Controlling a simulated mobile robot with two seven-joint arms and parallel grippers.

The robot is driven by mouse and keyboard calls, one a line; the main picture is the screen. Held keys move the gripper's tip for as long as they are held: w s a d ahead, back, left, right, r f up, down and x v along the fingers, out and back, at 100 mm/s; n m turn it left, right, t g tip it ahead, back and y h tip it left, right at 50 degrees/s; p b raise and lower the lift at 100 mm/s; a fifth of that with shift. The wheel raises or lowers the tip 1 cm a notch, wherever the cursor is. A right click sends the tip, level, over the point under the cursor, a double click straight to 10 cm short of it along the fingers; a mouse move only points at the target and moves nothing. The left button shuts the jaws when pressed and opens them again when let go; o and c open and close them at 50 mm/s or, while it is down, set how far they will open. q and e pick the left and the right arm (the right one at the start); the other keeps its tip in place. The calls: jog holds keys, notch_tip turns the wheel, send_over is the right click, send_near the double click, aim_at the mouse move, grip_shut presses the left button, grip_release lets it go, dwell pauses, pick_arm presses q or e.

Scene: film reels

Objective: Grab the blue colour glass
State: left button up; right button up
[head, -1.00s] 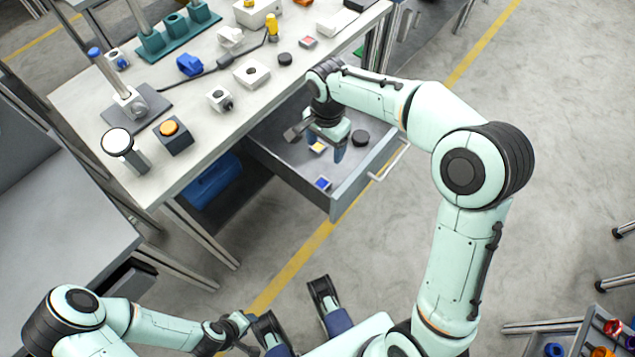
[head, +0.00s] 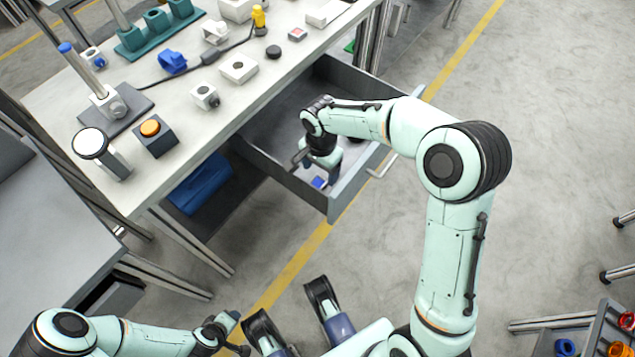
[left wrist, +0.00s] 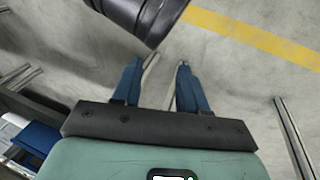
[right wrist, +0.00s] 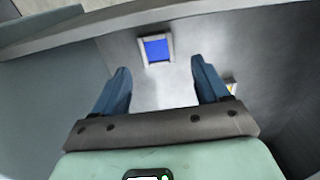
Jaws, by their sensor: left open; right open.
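The blue glass (head: 318,182) is a small blue square in a pale frame. It lies flat in the open drawer (head: 337,205), near its front corner. In the right wrist view the blue glass (right wrist: 156,48) is just beyond the fingertips, roughly centred between them and not touched. My right gripper (right wrist: 160,67) is open and empty, reaching down inside the drawer. Its fingers are partly hidden in the head view. My left gripper (left wrist: 160,65) is open and empty over the floor, away from the drawer.
A yellow-and-white piece (right wrist: 231,87) lies beside one right finger, partly hidden. The drawer walls stand close around the right gripper. The workbench (head: 190,110) holds a lamp-like button box (head: 154,136) and several parts.

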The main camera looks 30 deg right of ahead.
aim_at(320, 179)
notch_tip(320, 179, down, 3)
jog(key=shift+f+b, duration=0.2)
jog(key=shift+b, duration=0.2)
jog(key=shift+s, duration=0.1)
jog(key=c, duration=1.1)
pick_arm(q)
jog(key=shift+w+a+f+t, duration=0.15)
jog(key=shift+w+a+f, duration=0.1)
jog(key=shift+w, duration=0.2)
jog(key=shift+w+a+f+t, duration=0.15)
jog(key=shift+w+f, duration=0.1)
jog(key=shift+w, duration=0.15)
pick_arm(e)
jog(key=shift+r, duration=0.15)
jog(key=shift+c, duration=0.2)
